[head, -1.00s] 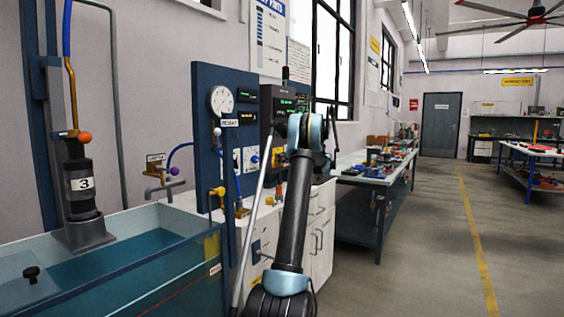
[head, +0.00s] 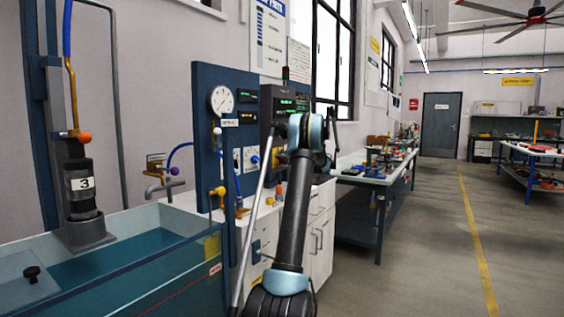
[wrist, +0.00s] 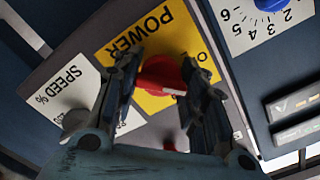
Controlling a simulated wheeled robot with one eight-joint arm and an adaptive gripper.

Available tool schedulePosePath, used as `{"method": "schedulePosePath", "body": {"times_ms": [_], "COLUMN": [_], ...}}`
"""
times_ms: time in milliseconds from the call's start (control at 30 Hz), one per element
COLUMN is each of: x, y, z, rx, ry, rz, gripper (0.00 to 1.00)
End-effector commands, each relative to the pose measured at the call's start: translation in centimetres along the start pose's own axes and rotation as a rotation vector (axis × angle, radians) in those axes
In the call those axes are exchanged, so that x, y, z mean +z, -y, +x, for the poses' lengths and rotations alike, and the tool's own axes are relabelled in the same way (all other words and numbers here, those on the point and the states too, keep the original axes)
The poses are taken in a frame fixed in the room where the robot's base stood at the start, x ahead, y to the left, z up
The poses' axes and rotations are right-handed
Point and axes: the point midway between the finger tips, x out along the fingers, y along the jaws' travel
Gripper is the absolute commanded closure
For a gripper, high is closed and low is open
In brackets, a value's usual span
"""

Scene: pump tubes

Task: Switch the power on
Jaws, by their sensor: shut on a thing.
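The red power knob (wrist: 162,72) sits on a yellow plate (wrist: 185,22) lettered POWER, upside down in the wrist view. My gripper (wrist: 157,84) is shut on the knob, one finger on each side of it. A white mark shows on the knob's right side. The lettering right of the knob is partly covered by a finger, so I cannot read the switch position. In the head view my arm hides the gripper and the knob. The dark blue panel (head: 206,105) stands just left of my arm.
A white SPEED plate with a grey knob (wrist: 76,121) is beside the power plate. A blue knob (wrist: 270,4) is on a numbered dial at the upper right. In the head view, a water tank (head: 135,262) stands at left; the floor (head: 420,250) at right is clear.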

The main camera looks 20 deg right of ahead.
Motion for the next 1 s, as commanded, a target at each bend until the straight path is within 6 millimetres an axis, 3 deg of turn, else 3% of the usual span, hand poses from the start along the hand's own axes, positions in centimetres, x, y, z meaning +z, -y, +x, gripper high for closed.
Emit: {"method": "schedulePosePath", "body": {"times_ms": [600, 1000], "x": [-0.21, -0.12], "y": [-0.49, -0.59], "z": [-0.23, -0.23], "rx": [0.004, 0.004], "ry": [-0.008, -0.008], "rz": [0.551, 0.745], "gripper": [0.85, 0.85]}}
